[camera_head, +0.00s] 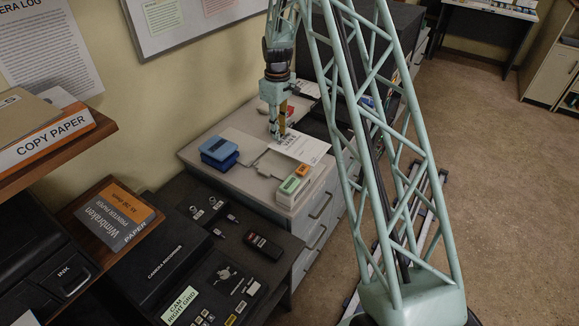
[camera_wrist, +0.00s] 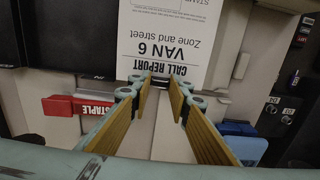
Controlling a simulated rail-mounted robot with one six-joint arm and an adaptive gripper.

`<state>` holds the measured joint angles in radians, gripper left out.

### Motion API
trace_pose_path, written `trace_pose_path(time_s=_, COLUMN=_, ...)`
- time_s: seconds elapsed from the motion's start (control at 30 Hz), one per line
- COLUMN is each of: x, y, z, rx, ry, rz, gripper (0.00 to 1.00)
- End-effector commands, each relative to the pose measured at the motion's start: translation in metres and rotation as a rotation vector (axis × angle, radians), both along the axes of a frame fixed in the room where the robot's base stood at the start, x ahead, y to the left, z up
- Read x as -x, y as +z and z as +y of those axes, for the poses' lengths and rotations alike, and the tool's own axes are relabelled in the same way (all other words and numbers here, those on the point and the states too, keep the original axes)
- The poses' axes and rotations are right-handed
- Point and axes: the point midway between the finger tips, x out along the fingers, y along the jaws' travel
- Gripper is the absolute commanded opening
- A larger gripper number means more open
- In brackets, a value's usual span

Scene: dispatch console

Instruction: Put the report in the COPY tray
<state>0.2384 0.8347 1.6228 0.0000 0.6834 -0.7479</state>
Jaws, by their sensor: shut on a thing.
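The report (camera_wrist: 172,32), a white printed sheet headed CALL REPORT, VAN 6, shows in the wrist view. In the head view the report (camera_head: 301,147) lies out from my gripper (camera_head: 278,132), over the grey cabinet top. My gripper's fingers (camera_wrist: 161,84) are at the heading edge of the sheet, around a small dark part there, and are shut on it. Whether the sheet touches the surface below is unclear. I cannot pick out a tray marked COPY in either view.
Blue boxes (camera_head: 218,152) sit on the cabinet top, left of my gripper. A white holder with green and orange labels (camera_head: 299,184) stands at its front. A COPY PAPER box (camera_head: 45,138) is on the left shelf.

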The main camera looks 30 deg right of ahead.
Motion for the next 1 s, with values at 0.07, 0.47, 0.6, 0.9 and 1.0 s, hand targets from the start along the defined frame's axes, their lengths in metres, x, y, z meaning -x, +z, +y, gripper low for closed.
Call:
trace_pose_path(time_s=0.07, x=0.000, y=0.005, z=0.000, rx=0.000, ry=0.000, rz=0.000, gripper=0.07)
trace_pose_path(time_s=0.47, x=0.000, y=0.023, z=0.000, rx=0.000, ry=0.000, rz=0.001, gripper=0.07)
trace_pose_path(time_s=0.6, x=0.000, y=0.027, z=0.000, rx=0.000, ry=0.000, rz=0.000, gripper=0.07)
trace_pose_path(time_s=0.9, x=0.000, y=0.028, z=0.000, rx=0.000, ry=0.000, rz=0.001, gripper=0.07)
trace_pose_path(time_s=1.0, x=0.000, y=0.028, z=0.000, rx=0.000, ry=0.000, rz=0.001, gripper=0.07)
